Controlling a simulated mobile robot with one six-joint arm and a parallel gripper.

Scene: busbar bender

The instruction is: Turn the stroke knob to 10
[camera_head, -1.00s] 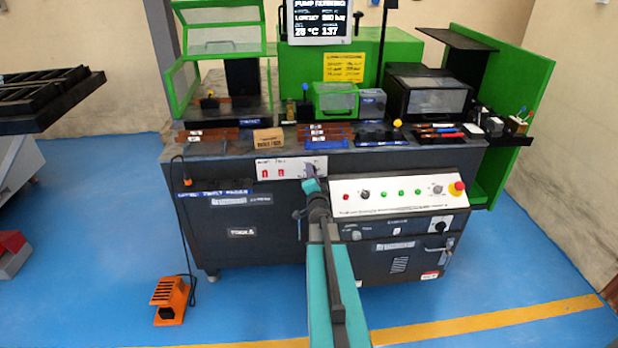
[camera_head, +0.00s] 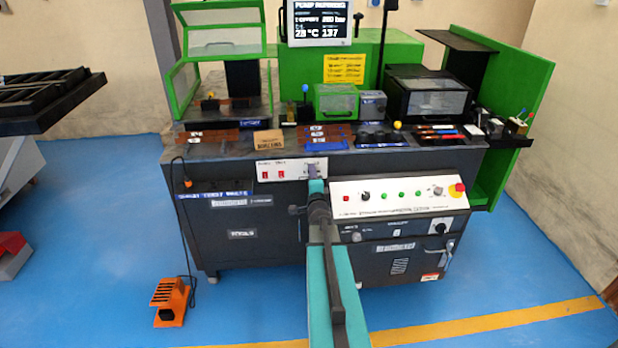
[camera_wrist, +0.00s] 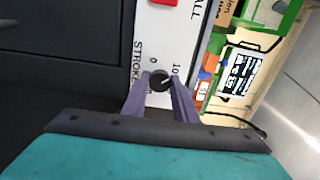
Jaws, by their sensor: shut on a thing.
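The stroke knob (camera_wrist: 159,77) is a small round black knob on a white panel (camera_wrist: 190,25), seen in the wrist view. "STROKE", "0" and "10" are printed around it. A light mark shows on its face, but I cannot tell exactly which value it points to. My gripper (camera_wrist: 160,86) has its two purple fingers on either side of the knob and is shut on it. In the head view my gripper (camera_head: 314,171) is at the right end of the white panel (camera_head: 265,172), where arm and fingers hide the knob.
Right of my gripper is a sloping white control panel (camera_head: 390,196) with several buttons and a red emergency stop (camera_head: 457,188). The worktop above holds copper bars (camera_head: 325,134) and a cardboard box (camera_head: 269,140). An orange foot pedal (camera_head: 171,302) stands on the blue floor.

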